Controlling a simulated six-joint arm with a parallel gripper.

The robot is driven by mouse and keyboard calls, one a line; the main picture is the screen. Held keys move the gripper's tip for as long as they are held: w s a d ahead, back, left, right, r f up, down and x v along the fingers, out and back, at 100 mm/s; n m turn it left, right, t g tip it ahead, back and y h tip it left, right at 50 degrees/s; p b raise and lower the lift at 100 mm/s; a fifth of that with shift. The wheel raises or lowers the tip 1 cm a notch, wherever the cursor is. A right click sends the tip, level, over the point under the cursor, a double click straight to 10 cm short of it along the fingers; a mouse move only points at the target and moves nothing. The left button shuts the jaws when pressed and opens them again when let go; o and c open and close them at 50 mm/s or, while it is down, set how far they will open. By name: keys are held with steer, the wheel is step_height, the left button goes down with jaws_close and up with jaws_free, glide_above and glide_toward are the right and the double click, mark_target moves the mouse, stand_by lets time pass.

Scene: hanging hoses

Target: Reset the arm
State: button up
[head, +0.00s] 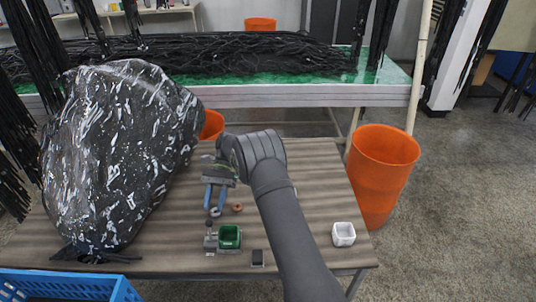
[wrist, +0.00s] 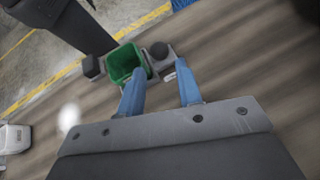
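My gripper (head: 214,204) hangs over the wooden table (head: 310,200), left of its middle. Its two blue fingers point down and stand apart, with nothing seen held between them. In the wrist view the gripper (wrist: 158,78) shows the same gap between the fingers. My arm reaches in from the bottom of the head view and hides part of the table.
A green box (head: 229,236) on a grey fixture stands near the gripper. A white container (head: 344,234) is at right. A big black bag (head: 115,155) fills the left, above a blue crate (head: 65,285). An orange bin (head: 380,175) stands beyond the table's right edge.

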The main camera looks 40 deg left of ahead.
mark_target(209, 222)
steer(key=x, duration=0.7)
steer(key=shift+r, duration=0.1)
steer(key=shift+s+d, duration=0.1)
steer(key=shift+s, duration=0.05)
steer(key=shift+t, duration=0.3)
